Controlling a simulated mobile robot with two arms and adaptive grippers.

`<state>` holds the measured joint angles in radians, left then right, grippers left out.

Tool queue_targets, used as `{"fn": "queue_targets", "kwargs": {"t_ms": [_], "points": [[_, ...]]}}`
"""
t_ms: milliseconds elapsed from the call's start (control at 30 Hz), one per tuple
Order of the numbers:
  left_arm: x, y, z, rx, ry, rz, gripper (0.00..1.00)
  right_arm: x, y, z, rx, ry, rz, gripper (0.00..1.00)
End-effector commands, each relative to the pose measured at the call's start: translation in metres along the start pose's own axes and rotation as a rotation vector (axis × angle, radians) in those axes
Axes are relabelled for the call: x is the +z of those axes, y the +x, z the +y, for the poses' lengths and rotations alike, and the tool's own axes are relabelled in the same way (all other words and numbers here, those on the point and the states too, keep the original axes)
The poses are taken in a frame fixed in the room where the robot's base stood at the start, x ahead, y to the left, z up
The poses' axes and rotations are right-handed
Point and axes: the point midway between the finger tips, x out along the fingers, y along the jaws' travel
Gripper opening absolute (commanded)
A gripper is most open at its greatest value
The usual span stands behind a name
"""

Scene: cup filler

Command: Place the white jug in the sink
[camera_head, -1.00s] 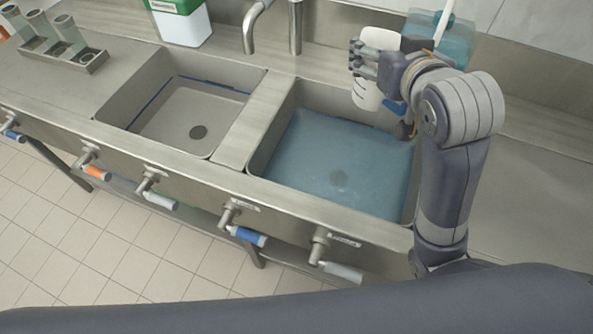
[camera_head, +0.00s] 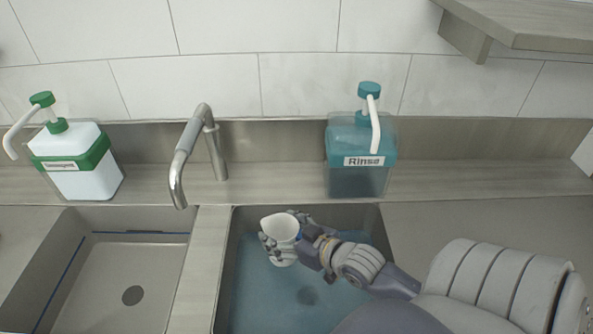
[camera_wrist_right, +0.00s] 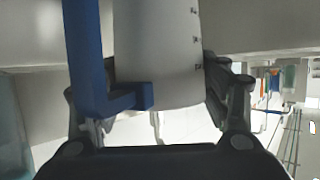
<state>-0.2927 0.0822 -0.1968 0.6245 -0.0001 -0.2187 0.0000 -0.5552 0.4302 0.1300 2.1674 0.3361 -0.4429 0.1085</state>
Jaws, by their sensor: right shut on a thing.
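The white jug (camera_head: 279,228) is upright over the right-hand sink basin (camera_head: 233,262), which holds blue liquid. Its open mouth faces up toward me. My right gripper (camera_head: 285,243) is shut around the jug's body from the right. I cannot tell how high the jug is above the liquid. In the right wrist view the jug (camera_wrist_right: 157,45) fills the middle between the fingers, with dark measuring marks. Its blue handle (camera_wrist_right: 86,60) is on the left there. My left gripper is not in view.
A teal rinse dispenser (camera_head: 358,180) stands on the ledge behind the right basin. A metal faucet (camera_head: 182,165) rises behind the divider. A white and green dispenser (camera_head: 80,182) is at left. The left basin (camera_head: 105,275) is empty. A wall shelf (camera_head: 530,25) juts out at upper right.

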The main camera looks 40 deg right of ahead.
Motion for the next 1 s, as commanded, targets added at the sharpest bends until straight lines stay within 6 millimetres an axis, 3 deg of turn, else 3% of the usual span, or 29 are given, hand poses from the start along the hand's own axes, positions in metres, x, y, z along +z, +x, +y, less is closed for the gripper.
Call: {"fn": "queue_targets", "kwargs": {"t_ms": [167,400,800,1000], "points": [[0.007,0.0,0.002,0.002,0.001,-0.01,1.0,0.019,-0.006,0.01,0.004,0.002,0.005,0.45],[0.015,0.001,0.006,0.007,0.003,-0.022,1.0,0.057,0.01,0.01,0.004,0.002,0.008,0.45],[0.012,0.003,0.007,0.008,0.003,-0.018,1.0,0.099,0.028,0.01,0.003,0.001,0.008,0.45],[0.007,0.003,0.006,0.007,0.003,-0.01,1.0,0.104,0.03,0.009,0.002,0.0,0.01,0.45]]}}
